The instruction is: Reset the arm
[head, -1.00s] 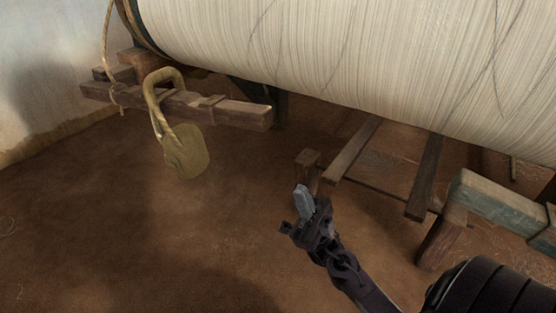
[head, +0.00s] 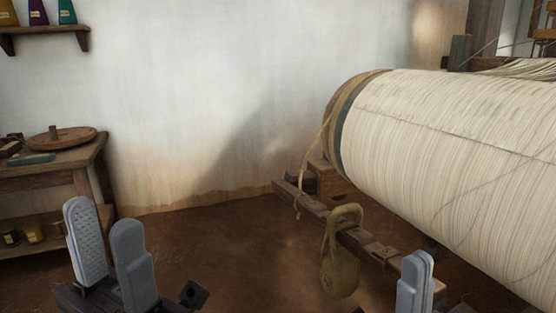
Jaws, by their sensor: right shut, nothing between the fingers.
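My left gripper (head: 106,215) stands at the bottom left of the head view, its two grey fingers pointing up and apart with nothing between them. My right gripper (head: 416,272) is at the bottom right, shut and empty; its grey fingertips show as one pad, and its body is cut off by the lower edge. It appears in front of the wooden beam end under the big warp roll (head: 440,165). A weight with a looped handle (head: 340,268) hangs at the wooden beam (head: 325,213), left of my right gripper.
A wooden side table (head: 60,165) with a round wooden disc (head: 62,138) stands at the left wall. A shelf (head: 40,30) with several coloured cones is above it. Brown floor between table and loom is open.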

